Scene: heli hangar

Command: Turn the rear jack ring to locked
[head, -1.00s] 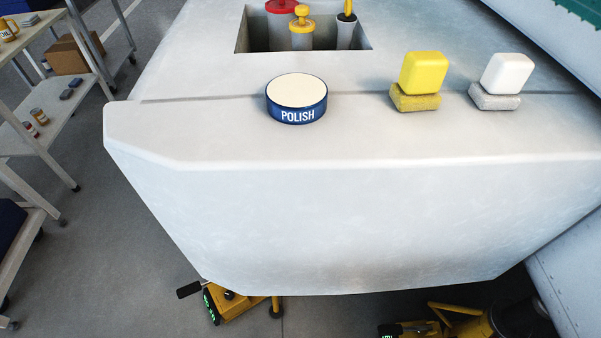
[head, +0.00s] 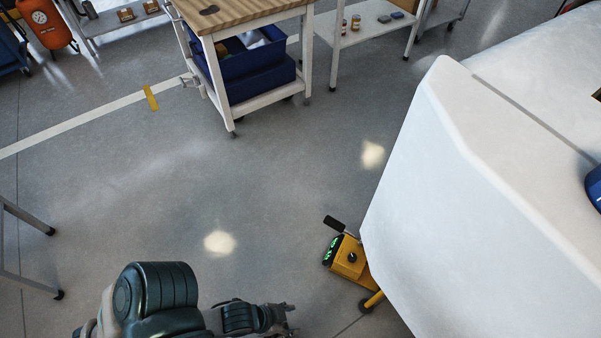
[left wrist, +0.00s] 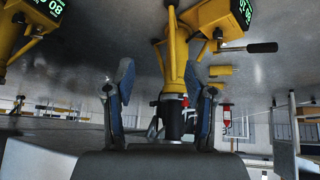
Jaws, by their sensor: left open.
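A yellow jack (head: 350,258) with a green-lit display and black handle stands on the floor beside the white airframe's lower edge. My left gripper (head: 288,319) is at the bottom of the head view, left of this jack and apart from it. In the left wrist view my left gripper (left wrist: 160,82) is open, its two blue fingers spread. A yellow jack column (left wrist: 178,62) shows between and beyond the fingers, with a dark collar-like part (left wrist: 174,116) and a small red piece lower down. I cannot tell the ring or its setting. My right gripper is out of view.
The white airframe (head: 480,200) fills the right side, with the blue polish tin (head: 594,187) at the edge. A wooden-topped cart (head: 250,14) with blue bins stands at the back. Open floor (head: 150,200) lies at the left. Another yellow jack (left wrist: 22,25) shows in the wrist view.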

